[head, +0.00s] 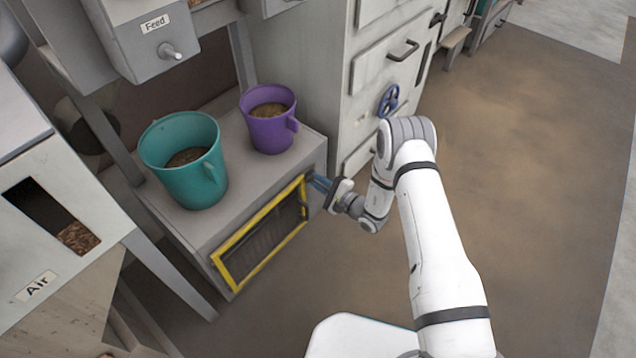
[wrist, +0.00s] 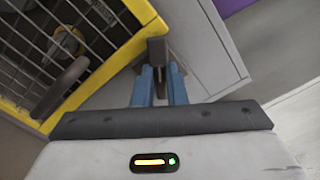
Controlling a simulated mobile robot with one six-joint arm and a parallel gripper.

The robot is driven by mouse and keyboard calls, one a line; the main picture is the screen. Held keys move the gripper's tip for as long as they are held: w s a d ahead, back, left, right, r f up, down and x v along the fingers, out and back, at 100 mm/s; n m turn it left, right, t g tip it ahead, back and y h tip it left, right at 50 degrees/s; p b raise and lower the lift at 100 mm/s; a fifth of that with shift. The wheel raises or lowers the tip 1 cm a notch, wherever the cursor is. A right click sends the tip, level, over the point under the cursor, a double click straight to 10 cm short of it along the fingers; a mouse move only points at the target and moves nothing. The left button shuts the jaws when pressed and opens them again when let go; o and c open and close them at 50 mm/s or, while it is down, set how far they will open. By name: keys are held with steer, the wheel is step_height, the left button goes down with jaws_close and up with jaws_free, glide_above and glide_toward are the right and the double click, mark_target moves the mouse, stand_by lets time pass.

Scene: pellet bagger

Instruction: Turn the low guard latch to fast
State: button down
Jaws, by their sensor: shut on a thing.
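The low guard is a yellow-framed mesh panel (head: 262,240) on the front of the low grey cabinet. In the wrist view its yellow frame (wrist: 113,66) and mesh fill the upper left. The latch (wrist: 157,50) is a small dark piece beside the frame's corner. My gripper (head: 318,182) is at the guard's upper right corner; in the wrist view its blue fingers (wrist: 160,86) are shut on the latch. The fingers hide part of the latch, and I cannot read its marked position.
A teal bucket (head: 182,172) and a purple bucket (head: 268,128) of pellets stand on the cabinet top (head: 238,170). A tall grey cabinet with a blue handwheel (head: 388,100) stands behind my wrist. The floor (head: 530,190) to the right is clear.

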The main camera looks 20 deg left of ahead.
steer(key=shift+d+f+n+b, duration=0.15)
steer(key=shift+n+b, duration=0.25)
steer(key=shift+n, duration=0.65)
steer(key=shift+a+f+n+b, duration=0.15)
steer(key=shift+n+b, duration=0.25)
steer(key=shift+n, duration=0.7)
steer(key=shift+d+f+n+b, duration=0.15)
steer(key=shift+n+b, duration=0.25)
steer(key=shift+n, duration=0.65)
steer(key=c, duration=1.5)
jaws_free()
steer(key=shift+o, duration=0.2)
steer(key=shift+s, duration=0.1)
steer(key=p+v, duration=0.2)
steer(key=v, duration=0.5)
steer(key=shift+d, duration=0.3)
steer(key=shift+s, duration=0.1)
